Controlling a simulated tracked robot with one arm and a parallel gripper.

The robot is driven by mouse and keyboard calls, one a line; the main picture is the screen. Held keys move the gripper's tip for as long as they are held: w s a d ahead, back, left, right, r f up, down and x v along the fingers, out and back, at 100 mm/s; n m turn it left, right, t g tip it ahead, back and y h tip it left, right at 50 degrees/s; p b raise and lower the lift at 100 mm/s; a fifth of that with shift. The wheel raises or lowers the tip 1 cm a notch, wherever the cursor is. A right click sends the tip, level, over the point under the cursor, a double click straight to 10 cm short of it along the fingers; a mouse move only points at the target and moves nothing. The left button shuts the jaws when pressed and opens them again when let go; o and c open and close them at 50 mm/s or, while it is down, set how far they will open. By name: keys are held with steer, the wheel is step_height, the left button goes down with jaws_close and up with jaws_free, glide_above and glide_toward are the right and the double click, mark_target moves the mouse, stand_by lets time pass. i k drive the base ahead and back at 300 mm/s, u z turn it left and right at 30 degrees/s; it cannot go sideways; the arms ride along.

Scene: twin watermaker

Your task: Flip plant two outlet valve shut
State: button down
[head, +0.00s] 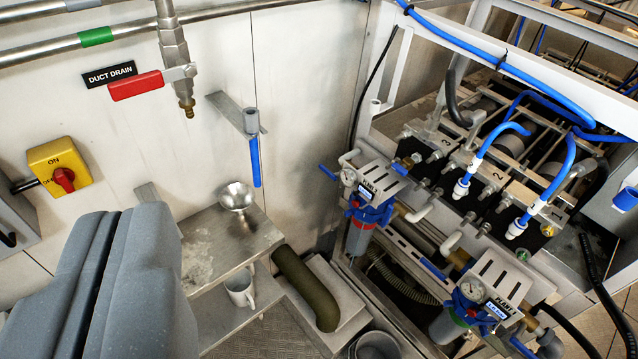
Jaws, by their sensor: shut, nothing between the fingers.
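My gripper (122,215) is shut and empty at the lower left, its grey fingers together in front of the wall and shelf. It is well apart from the valves. A filter unit with a gauge and a blue-red bowl (359,235) stands right of centre; its small plate is hard to read. A blue lever (327,172) sticks out at its upper left. A second filter unit (462,312) with a gauge stands at the lower right. A blue lever (433,270) lies between the units, and another (522,347) is at the bottom edge. I cannot tell which lever is plant two's outlet valve.
A red duct drain lever (136,85) and yellow switch (60,167) are on the left wall. A steel shelf (215,255) carries a metal bowl (237,197). A mug (241,288) and thick hose (305,288) sit below.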

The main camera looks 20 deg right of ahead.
mark_target(334, 177)
steer(key=k, duration=1.15)
steer(key=z, duration=0.5)
steer(key=i, duration=1.15)
steer(key=u, duration=0.4)
steer(key=i, duration=1.05)
steer(key=u, duration=0.8)
